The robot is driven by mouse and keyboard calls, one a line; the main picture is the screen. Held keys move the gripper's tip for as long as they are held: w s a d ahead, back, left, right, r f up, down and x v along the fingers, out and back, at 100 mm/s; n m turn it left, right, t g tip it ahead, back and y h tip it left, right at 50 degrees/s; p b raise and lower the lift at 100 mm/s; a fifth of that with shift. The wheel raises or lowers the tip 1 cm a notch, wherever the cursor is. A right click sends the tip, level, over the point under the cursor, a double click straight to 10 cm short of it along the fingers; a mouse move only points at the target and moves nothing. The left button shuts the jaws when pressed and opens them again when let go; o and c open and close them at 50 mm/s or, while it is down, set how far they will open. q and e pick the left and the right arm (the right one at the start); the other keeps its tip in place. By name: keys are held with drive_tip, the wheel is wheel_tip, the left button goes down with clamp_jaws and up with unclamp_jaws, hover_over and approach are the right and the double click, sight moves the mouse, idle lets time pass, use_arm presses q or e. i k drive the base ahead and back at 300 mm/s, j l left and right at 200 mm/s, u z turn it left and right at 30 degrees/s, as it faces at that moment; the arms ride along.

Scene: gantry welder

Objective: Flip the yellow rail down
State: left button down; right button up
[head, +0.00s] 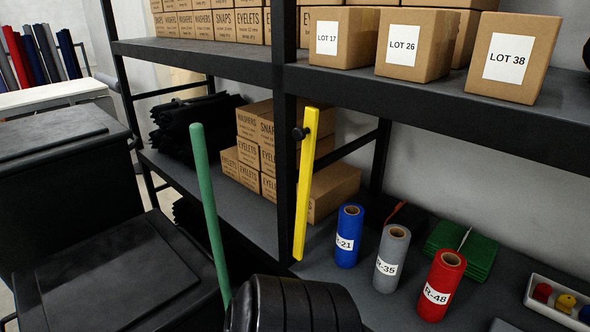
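The yellow rail (306,180) is a long, thin bar beside the dark shelf post (286,160). It stands nearly upright, with its top leaning slightly right. A dark round knob (299,133) sits at its upper left, between rail and post. The lower end of the rail is near the front edge of the lower shelf (320,262). I cannot tell exactly how the rail is fixed. Neither of my grippers shows in the head view.
A green pole (207,205) and a ribbed black object (292,306) stand in front of the shelf. Black bins (110,270) fill the left. Blue (348,236), grey (391,258) and red (441,285) rolls stand right of the rail. Cartons (340,187) are behind it.

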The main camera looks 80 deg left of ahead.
sight(307, 134)
drive_tip(key=u, duration=2.65)
drive_tip(key=k+l+u, duration=0.15)
drive_tip(key=l+u, duration=0.15)
drive_tip(key=u, duration=0.15)
